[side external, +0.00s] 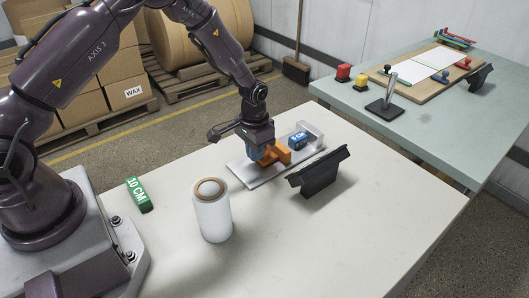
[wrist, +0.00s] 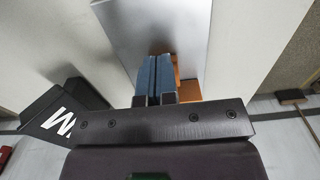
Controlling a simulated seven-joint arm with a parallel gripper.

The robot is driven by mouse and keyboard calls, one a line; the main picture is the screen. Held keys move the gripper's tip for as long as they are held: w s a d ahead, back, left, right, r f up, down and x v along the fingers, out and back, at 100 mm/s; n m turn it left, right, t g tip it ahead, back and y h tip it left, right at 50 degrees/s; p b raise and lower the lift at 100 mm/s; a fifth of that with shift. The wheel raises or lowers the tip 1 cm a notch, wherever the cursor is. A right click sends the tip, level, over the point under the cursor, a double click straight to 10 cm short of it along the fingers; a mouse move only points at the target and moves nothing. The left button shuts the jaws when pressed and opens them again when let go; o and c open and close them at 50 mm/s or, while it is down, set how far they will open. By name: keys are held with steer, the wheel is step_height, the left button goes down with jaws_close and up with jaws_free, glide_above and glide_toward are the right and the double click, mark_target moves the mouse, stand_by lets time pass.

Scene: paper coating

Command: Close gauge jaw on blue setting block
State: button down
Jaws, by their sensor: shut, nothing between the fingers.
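The gauge is a silver plate (side external: 245,176) on the white table with an upright metal stop (side external: 313,130) at its far right end. A blue setting block (side external: 298,141) with white lettering sits between that stop and the orange jaw (side external: 279,152). Jaw and block look very close, but I cannot tell if they touch. My gripper (side external: 262,160) is low over the plate, its blue fingers shut and empty, on the jaw's side away from the block. In the wrist view, the shut fingers (wrist: 158,80) cover part of the orange jaw (wrist: 187,88); the blue block is not visible.
A black wedge-shaped tool (side external: 318,173) stands just right of the gauge. A white roll (side external: 212,212) and a green 10 CM block (side external: 139,194) are nearer my base. The table's front right is clear. A green side table (side external: 430,122) holds other tools.

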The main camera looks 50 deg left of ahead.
steer(key=shift+w, duration=2.3)
stand_by(0.9)
steer(key=shift+s, duration=1.05)
steer(key=shift+r, duration=0.1)
steer(key=shift+r, duration=3.9)
